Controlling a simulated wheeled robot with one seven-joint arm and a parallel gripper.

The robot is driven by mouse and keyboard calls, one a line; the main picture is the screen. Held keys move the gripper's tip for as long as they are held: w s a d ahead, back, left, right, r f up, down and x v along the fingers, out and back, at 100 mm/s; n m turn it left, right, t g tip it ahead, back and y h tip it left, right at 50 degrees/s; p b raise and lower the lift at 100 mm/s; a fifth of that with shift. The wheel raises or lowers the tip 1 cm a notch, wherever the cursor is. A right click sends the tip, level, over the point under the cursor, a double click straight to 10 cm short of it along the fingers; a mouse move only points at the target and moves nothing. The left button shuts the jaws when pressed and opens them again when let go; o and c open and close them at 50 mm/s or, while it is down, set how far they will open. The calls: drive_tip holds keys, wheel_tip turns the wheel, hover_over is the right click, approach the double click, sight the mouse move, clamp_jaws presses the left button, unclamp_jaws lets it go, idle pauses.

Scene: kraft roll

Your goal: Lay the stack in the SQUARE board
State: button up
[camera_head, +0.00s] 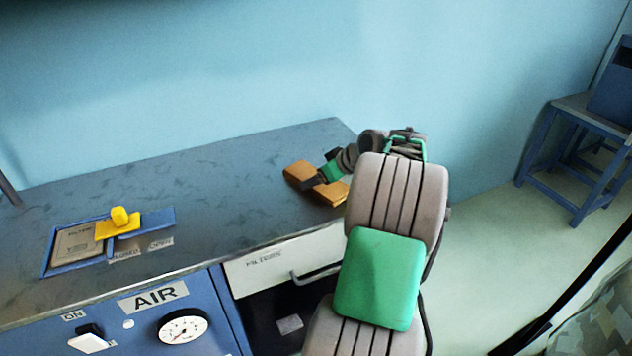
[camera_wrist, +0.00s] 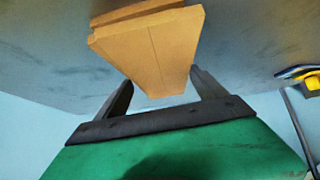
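An orange-brown stack of flat pieces (camera_head: 299,174) is at the right end of the bench, by my gripper (camera_head: 322,169). In the wrist view the stack (camera_wrist: 150,45) shows stepped layers and runs between the two dark fingers of my gripper (camera_wrist: 161,77). The fingers stand wide apart, one on each side, with their tips at the stack's edges. I cannot tell whether they press on it, or whether it rests on the bench. No board marked SQUARE can be read. A blue-framed recess (camera_head: 46,262) at the bench's left holds a grey plate with lettering.
A yellow slide with a knob (camera_head: 120,217) sits beside the recess, above small labels. The grey bench top (camera_head: 210,190) is clear between there and the stack. Below are a white drawer front (camera_head: 262,261) and an AIR panel with a gauge (camera_head: 183,327). A blue stool (camera_head: 560,150) stands at right.

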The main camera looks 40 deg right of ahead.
drive_tip(key=shift+r, duration=0.1)
drive_tip(key=c, duration=1.5)
